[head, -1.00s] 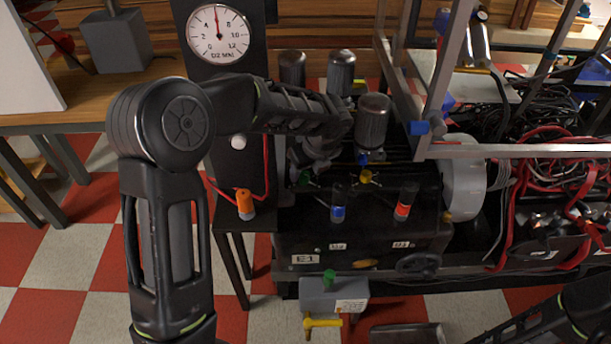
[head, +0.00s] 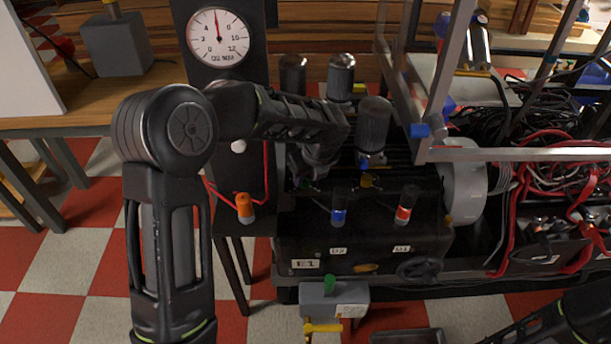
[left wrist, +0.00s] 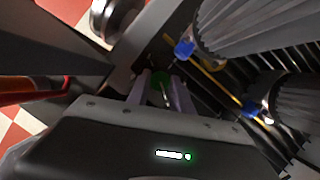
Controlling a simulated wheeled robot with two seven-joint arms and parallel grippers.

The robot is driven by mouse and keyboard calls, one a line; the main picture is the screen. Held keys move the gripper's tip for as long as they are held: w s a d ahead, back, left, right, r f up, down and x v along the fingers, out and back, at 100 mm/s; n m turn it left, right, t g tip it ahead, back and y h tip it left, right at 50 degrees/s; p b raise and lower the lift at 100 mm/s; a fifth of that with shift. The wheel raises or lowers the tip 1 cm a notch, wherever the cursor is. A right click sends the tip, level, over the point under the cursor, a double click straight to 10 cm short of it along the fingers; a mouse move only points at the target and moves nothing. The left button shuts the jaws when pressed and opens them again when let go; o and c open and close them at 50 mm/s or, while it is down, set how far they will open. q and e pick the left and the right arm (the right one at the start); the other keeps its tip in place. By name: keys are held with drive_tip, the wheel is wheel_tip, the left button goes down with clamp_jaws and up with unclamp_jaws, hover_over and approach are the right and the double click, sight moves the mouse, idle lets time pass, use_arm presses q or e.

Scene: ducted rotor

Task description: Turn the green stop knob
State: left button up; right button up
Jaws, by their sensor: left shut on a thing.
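A small green knob (left wrist: 159,79) shows between the two fingertips in the left wrist view, at the edge of the black machine. My left gripper (left wrist: 163,94) is shut on it, with one finger on each side. In the head view my left gripper (head: 314,178) points down at the left end of the black machine (head: 360,220), and the green knob is mostly hidden behind it. A second green knob (head: 329,283) stands upright on a grey box at the machine's front, apart from both grippers.
Dark ribbed cylinders (head: 373,125) stand close to the right of my left gripper. Blue-banded (head: 339,208) and red-banded (head: 404,206) fittings stand in front. A metal frame (head: 440,100) rises at right. A pressure gauge (head: 218,38) is behind, and an orange-topped fitting (head: 244,206) is at left.

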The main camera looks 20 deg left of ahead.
use_arm(q)
clamp_jaws()
use_arm(e)
drive_tip(key=shift+r, duration=0.15)
use_arm(q)
drive_tip(key=shift+w+r+n+g+p, duration=0.15)
drive_tip(key=shift+n+g+p, duration=0.35)
drive_tip(key=shift+n+p, duration=0.85)
drive_tip(key=n+g+y+p, duration=0.1)
drive_tip(key=n+p, duration=0.2)
drive_tip(key=shift+d+r+n, duration=0.1)
drive_tip(key=shift+n, duration=0.15)
drive_tip(key=n+g+p, duration=0.1)
drive_tip(key=n+p, duration=0.1)
drive_tip(key=n, duration=0.1)
drive_tip(key=shift+w+g+p, duration=0.1)
drive_tip(key=shift+g+p, duration=0.2)
drive_tip(key=shift+p, duration=0.05)
drive_tip(key=shift+f+n+g+p, duration=0.2)
drive_tip(key=shift+n+g+p, duration=0.35)
drive_tip(key=shift+n, duration=0.75)
use_arm(e)
wheel_tip(320, 180, up, 9)
drive_tip(key=s+a, duration=0.1)
drive_tip(key=s, duration=0.1)
drive_tip(key=shift+a+g, duration=0.3)
drive_tip(key=shift+a, duration=0.05)
drive_tip(key=shift+r, duration=0.1)
